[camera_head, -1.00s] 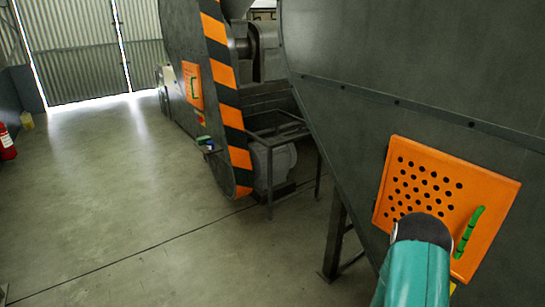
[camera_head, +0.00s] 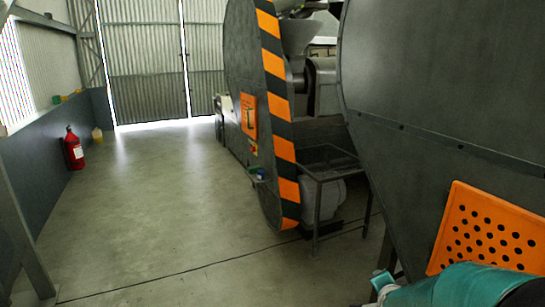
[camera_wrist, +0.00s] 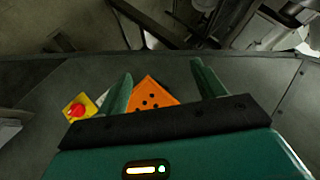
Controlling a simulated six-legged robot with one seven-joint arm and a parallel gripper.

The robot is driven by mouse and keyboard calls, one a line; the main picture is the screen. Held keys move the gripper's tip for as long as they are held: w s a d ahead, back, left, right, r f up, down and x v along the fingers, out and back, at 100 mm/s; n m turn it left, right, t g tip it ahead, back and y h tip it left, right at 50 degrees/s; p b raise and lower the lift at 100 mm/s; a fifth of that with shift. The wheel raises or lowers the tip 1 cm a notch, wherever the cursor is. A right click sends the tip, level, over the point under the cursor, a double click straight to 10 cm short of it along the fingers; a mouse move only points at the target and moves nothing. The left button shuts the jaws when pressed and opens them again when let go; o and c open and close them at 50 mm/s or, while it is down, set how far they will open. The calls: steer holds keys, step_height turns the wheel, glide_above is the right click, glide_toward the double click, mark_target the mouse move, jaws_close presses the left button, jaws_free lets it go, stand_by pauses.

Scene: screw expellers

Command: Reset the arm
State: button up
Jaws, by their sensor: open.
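My gripper (camera_wrist: 160,82) shows in the wrist view with its two green fingers spread apart and nothing between them. Beyond the fingers lies part of an orange perforated panel (camera_wrist: 152,97) on a dark grey machine surface. In the head view my teal arm is at the lower right, in front of the orange perforated panel (camera_head: 488,235). That panel sits on the large dark grey machine (camera_head: 420,80). My gripper's fingers cannot be made out in the head view.
A red emergency button on a yellow plate (camera_wrist: 78,107) is left of the fingers. A machine with an orange-black striped edge (camera_head: 277,110) stands mid-view, beside a metal frame (camera_head: 318,195). A red extinguisher (camera_head: 73,149) stands by the left wall. The floor (camera_head: 160,200) between is clear.

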steer(key=s+a+r+n+g+y, duration=0.2)
steer(key=s+a+r+n+y, duration=0.1)
steer(key=s+a+r+n, duration=0.65)
steer(key=s+a+r+n+g, duration=0.1)
steer(key=s+a+n, duration=0.1)
steer(key=s, duration=0.4)
steer(key=s+a+r+n+g, duration=0.1)
steer(key=s+a+r+n, duration=0.1)
steer(key=s, duration=0.5)
steer(key=shift+a+r+n+y, duration=0.15)
steer(key=shift+a+n+y, duration=0.25)
steer(key=shift+a, duration=0.4)
steer(key=shift+s, duration=0.1)
